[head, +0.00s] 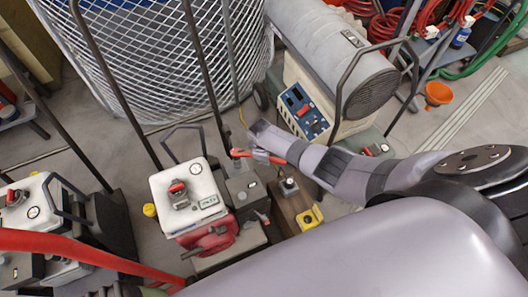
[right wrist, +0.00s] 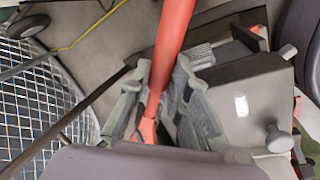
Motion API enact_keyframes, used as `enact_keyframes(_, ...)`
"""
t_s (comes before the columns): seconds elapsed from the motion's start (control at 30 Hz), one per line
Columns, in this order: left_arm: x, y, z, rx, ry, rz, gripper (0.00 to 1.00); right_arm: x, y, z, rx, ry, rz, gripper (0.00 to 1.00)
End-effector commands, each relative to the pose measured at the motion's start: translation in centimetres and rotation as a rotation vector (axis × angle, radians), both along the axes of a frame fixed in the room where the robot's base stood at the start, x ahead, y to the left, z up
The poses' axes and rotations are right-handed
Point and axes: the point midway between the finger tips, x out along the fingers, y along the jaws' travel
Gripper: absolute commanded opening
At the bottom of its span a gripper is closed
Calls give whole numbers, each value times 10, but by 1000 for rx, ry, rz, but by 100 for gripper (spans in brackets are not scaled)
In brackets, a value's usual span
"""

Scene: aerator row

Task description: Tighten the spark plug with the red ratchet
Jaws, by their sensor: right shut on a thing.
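The red ratchet shows in the right wrist view (right wrist: 172,45) as a long red bar running from the top edge down between the fingers. My right gripper (right wrist: 162,88) is shut on it. In the head view a short red piece of the ratchet (head: 243,153) shows at my right gripper (head: 263,156), above the dark grey engine (head: 242,187). My right arm covers part of this area. I cannot make out the spark plug in either view. My left gripper is not in view.
A white-topped machine with a red part (head: 187,190) stands left of the grey engine. A wire-mesh drum (head: 160,60) and a large grey heater (head: 330,60) stand behind. A yellow block (head: 310,217) is close by. Tall dark handle bars rise nearby.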

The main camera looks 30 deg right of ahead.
Motion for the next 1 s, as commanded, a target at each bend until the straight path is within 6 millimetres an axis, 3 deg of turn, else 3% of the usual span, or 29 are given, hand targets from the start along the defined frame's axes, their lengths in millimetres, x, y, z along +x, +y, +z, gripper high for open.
enact_keyframes(1.0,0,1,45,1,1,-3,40,1,0,46,0,-1,0,0)
